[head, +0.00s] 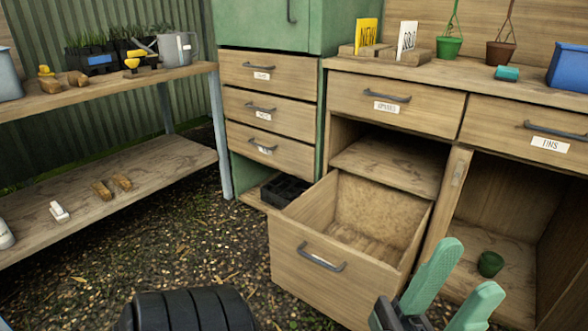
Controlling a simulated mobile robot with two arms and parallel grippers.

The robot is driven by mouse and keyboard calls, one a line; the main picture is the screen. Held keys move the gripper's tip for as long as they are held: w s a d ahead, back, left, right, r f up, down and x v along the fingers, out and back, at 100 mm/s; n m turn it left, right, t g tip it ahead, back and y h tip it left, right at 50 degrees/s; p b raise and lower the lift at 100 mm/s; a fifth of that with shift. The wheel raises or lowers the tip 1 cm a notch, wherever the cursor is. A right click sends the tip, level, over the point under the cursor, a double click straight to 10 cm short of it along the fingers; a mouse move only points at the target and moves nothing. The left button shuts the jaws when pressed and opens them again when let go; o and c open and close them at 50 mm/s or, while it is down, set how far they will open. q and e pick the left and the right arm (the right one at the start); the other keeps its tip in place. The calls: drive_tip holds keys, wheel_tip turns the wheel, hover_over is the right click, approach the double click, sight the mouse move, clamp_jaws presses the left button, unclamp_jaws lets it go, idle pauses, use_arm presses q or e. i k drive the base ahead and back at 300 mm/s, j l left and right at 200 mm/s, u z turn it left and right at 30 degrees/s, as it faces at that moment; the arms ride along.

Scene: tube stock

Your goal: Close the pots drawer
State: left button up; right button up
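A large wooden drawer (318,278) under the right-hand bench is pulled far out.
The green cabinet (267,28) has several labelled drawers, and the bench has a TINS drawer (525,131). An open compartment holds a small green pot (490,264). A black tray (285,190) sits low behind the open drawer. Gravel floor (150,240) is clear left of it.

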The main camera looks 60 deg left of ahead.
sight(350, 240)
drive_tip(key=i+u, duration=0.15)
drive_tip(key=u, duration=2.35)
drive_tip(key=i+l+u, duration=0.1)
drive_tip(key=l, duration=0.35)
drive_tip(key=i+l, duration=0.15)
drive_tip(key=l, duration=0.35)
drive_tip(key=i+l+u, duration=0.15)
drive_tip(key=l, duration=0.3)
drive_tip(key=l+u, duration=0.1)
drive_tip(key=l, duration=0.4)
drive_tip(key=i, duration=0.05)
